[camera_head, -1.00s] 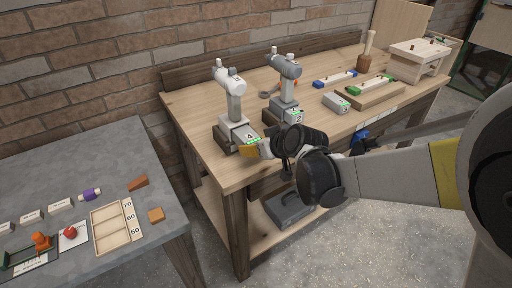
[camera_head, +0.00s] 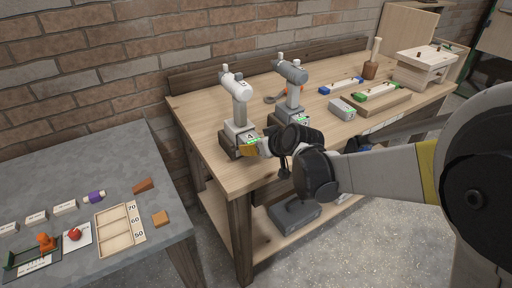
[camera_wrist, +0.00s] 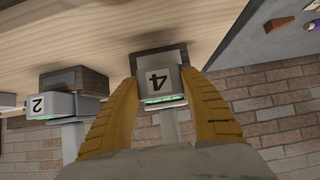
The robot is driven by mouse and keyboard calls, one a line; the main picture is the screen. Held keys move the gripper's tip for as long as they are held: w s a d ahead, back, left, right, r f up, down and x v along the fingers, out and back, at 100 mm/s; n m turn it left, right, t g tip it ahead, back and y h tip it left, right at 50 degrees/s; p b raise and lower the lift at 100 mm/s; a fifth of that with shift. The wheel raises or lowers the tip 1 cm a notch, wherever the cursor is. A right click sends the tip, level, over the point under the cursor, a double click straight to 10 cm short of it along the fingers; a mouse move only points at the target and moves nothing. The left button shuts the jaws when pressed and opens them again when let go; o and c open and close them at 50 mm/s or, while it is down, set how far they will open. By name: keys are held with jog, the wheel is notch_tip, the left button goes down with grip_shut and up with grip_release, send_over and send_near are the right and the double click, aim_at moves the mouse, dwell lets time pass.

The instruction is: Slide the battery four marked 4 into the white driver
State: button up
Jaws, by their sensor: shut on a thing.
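The white driver (camera_head: 237,92) stands upright near the left end of the wooden workbench, its foot in a dark stand (camera_head: 232,148). My gripper (camera_head: 254,150) is at the front of that foot, its yellow fingers shut on the pale grey battery four (camera_head: 251,136). In the wrist view the battery four (camera_wrist: 160,80), marked 4 and upside down, sits between both fingers of my gripper (camera_wrist: 162,108), with a green strip along its edge. It lines up with the driver's foot and the stand (camera_wrist: 155,58); whether it is fully seated I cannot tell.
A grey driver (camera_head: 293,85) with battery 2 stands close to the right; it also shows in the wrist view (camera_wrist: 55,106). Battery 3 (camera_head: 342,108) lies farther right, near block trays (camera_head: 378,100). A grey table (camera_head: 75,165) with small items is at left.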

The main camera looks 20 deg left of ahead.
jog(key=shift+w+a, duration=0.45)
jog(key=shift+a, duration=0.05)
jog(key=o, duration=1.4)
jog(key=shift+o, duration=0.2)
jog(key=shift+s+d, duration=0.95)
jog(key=shift+d, duration=0.2)
jog(key=shift+s+d, duration=0.95)
jog(key=shift+d, duration=0.15)
jog(key=p+v, duration=0.2)
jog(key=v, duration=0.4)
jog(key=shift+s+f, duration=0.1)
jog(key=shift+f, duration=0.15)
